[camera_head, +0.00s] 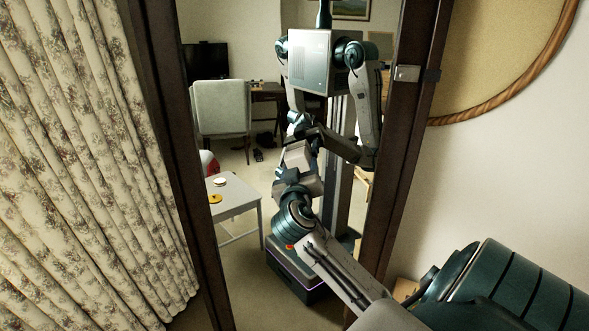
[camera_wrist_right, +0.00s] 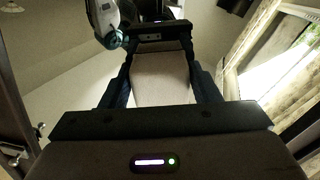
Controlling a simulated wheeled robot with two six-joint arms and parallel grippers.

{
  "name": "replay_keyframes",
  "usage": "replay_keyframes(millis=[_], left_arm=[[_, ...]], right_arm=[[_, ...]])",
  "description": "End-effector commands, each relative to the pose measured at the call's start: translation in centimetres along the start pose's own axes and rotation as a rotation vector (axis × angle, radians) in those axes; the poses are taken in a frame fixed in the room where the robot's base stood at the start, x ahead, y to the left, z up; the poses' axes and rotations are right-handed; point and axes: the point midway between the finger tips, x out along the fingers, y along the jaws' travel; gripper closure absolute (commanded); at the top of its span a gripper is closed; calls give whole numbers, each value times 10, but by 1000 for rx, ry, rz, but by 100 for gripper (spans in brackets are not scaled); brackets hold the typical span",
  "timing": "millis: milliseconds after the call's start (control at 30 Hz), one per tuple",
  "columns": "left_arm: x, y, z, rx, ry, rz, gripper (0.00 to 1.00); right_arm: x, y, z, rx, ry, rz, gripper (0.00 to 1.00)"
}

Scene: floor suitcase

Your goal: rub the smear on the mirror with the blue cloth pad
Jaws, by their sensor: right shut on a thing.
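The tall mirror (camera_head: 235,170) stands in a dark wooden frame and fills the middle of the head view. No smear stands out on its glass. My right arm reaches in from the lower right, and its gripper (camera_head: 298,178) is at the glass, overlapping its own reflection. I cannot tell whether it touches. In the right wrist view the right gripper's dark fingers (camera_wrist_right: 163,85) are shut on a pale flat piece (camera_wrist_right: 162,78). No blue cloth surface shows, so the pad's rubbing face is hidden. My left gripper is not directly in view.
A floral curtain (camera_head: 75,160) hangs close on the left. A metal latch (camera_head: 407,74) sits on the frame's right side, and a round wood-rimmed piece (camera_head: 510,50) hangs on the right wall. The chair, white table and robot body inside the frame are reflections.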

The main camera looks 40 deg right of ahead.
Motion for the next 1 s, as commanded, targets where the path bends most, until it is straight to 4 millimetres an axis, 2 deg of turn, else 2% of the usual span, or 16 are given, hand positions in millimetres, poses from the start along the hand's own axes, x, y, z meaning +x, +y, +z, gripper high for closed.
replay_keyframes(millis=[267,800,1000], left_arm=[[0,0,0,0,0,0,0],[0,0,0,0,0,0,0],[0,0,0,0,0,0,0]], right_arm=[[-2,-1,0,0,0,-1,62],[-54,-1,0,2,-1,-2,62],[-60,0,0,0,0,0,62]])
